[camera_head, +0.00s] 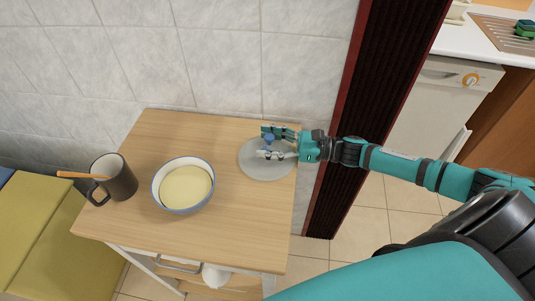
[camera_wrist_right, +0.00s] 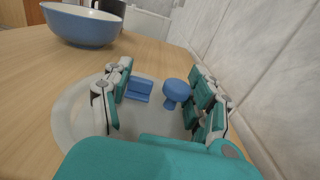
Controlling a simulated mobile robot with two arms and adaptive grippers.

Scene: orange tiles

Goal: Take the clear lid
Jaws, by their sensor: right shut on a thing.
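The clear lid (camera_head: 262,172) is a round, see-through disc with a blue knob (camera_head: 269,138). It looks to lie on the table's right side, near the wall; I cannot tell if it touches the wood. In the right wrist view, the lid's pale disc (camera_wrist_right: 72,122) spreads beneath the fingers and its blue knob (camera_wrist_right: 176,92) stands between them. My right gripper (camera_head: 272,144) comes in from the right, low over the lid, and is shut on it at the knob. The exact finger contact is hard to see. My left gripper is not in view.
A blue-and-white bowl (camera_head: 186,168) with yellowish contents stands left of the lid on the wooden table (camera_head: 225,235). A dark mug (camera_head: 121,182) with an orange stick stands farther left. The tiled wall (camera_head: 225,60) borders the back; a dark red-edged panel (camera_head: 365,95) rises at right.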

